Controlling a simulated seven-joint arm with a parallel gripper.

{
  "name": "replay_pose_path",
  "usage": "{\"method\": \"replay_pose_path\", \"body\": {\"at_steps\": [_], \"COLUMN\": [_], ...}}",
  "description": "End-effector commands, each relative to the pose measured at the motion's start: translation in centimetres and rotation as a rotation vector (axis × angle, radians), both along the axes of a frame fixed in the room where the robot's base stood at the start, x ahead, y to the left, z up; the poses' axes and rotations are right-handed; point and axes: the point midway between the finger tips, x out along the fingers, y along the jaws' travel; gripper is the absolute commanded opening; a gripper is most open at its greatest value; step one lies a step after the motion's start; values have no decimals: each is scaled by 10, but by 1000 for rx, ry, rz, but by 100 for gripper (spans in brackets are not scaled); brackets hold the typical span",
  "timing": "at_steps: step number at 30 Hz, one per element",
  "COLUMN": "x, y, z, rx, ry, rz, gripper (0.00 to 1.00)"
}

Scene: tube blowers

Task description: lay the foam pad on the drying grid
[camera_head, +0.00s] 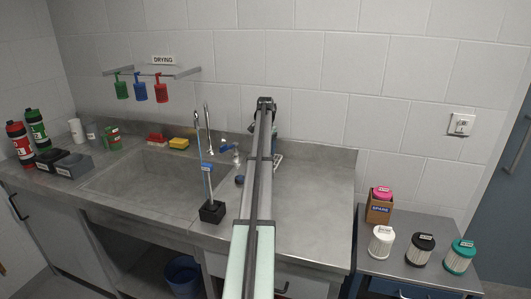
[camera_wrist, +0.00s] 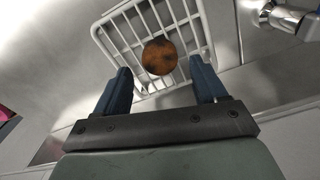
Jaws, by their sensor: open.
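The drying grid is a white wire rack (camera_wrist: 110,16) in the wrist view, lying on the grey counter. A round orange-brown pad with dark patches (camera_wrist: 160,57), which looks like the foam pad, lies on its bars. My gripper (camera_wrist: 160,72) is open, its two dark blue fingers apart with the pad between and just beyond their tips. I see no contact between fingers and pad. In the head view my arm hides most of the grid; only a little of its edge (camera_head: 278,160) shows to the right of the arm.
A sink with a tap (camera_head: 208,128) is left of my arm. The counter right of my arm is clear. A side table holds several lidded jars and a box (camera_head: 379,212).

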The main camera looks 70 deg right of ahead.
Motion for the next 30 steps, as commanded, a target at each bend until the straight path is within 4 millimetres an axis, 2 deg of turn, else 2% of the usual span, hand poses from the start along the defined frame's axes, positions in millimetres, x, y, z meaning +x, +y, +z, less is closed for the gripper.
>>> {"method": "replay_pose_path", "body": {"at_steps": [3,9,15,21,30], "x": [0,0,0,0,0], "y": [-1,-1,-1,0,0], "z": [25,61,86,95,96], "rx": [-2,-1,-1,0,0], "ry": [0,-1,-1,0,0], "rz": [0,0,0,0,0], "gripper": [71,71,71,71,71]}}
